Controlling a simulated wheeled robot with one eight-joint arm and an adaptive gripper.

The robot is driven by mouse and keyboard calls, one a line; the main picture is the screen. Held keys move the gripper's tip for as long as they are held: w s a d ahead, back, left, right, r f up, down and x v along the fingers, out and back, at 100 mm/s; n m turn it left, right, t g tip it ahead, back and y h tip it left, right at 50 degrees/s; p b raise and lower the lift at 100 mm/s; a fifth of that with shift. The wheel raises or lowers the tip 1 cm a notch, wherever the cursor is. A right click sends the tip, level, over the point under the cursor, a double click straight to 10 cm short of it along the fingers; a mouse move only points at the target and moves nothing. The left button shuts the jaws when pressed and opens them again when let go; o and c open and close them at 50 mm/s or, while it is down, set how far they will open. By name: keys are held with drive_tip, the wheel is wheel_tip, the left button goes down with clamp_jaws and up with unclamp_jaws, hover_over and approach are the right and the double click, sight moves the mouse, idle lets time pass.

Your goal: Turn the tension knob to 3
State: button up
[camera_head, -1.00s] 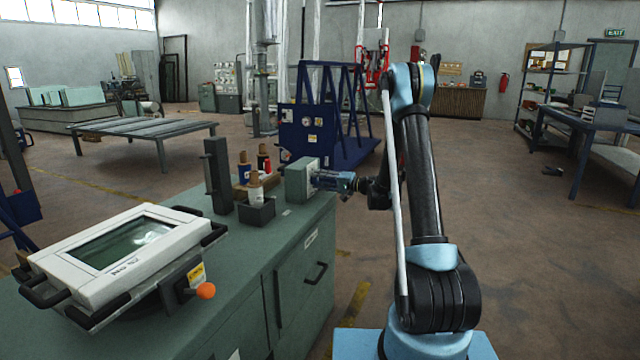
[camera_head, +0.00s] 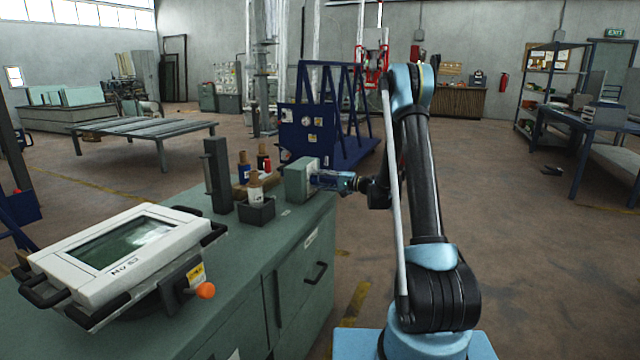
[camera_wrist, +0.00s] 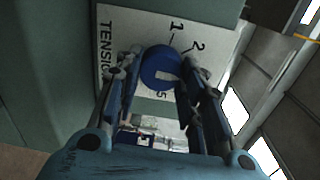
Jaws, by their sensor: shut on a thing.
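The tension knob (camera_wrist: 160,62) is round and blue with a pale mark on its face. It sits on a white dial plate (camera_wrist: 206,20) lettered TENSION, with 1 and 2 readable and a partly covered 5 beside the knob. The 3 is not visible, and I cannot tell which number the mark points to. My gripper (camera_wrist: 163,68) is shut on the knob, one finger on each side. In the head view, my gripper (camera_head: 322,180) meets the right face of a green box (camera_head: 299,181); the knob is hidden there.
The box stands on the far end of a green cabinet (camera_head: 255,245). A white screen panel (camera_head: 150,285) is nearer.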

drive_tip(key=o, duration=1)
drive_tip(key=shift+w+d+f, duration=0.15)
drive_tip(key=shift+o, duration=0.2)
drive_tip(key=v, duration=1.2)
drive_tip(key=shift+w, duration=0.1)
